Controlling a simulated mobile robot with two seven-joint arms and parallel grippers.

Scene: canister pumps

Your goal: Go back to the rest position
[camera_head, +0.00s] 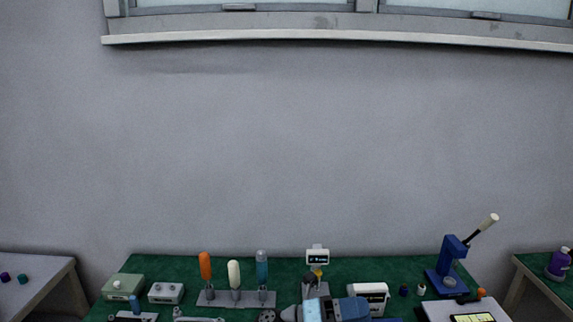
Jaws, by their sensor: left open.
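The task names no object. Little of my left gripper shows, low at the bottom edge, and I cannot clearly separate it from the tools there. Its jaws are open, and I see nothing held in it. My right gripper is not seen. The green-topped workbench (295,265) fills the bottom middle, and its front part is cut off. A blue and grey tool-like body (350,308) lies at the bottom centre, partly cut off.
A rack (250,299) holds orange, white and blue-grey handles. A green box (122,287) and grey box (166,293) stand left. A blue lever press (449,268) stands right. Side tables carry small caps (22,279) and a purple bottle (558,263).

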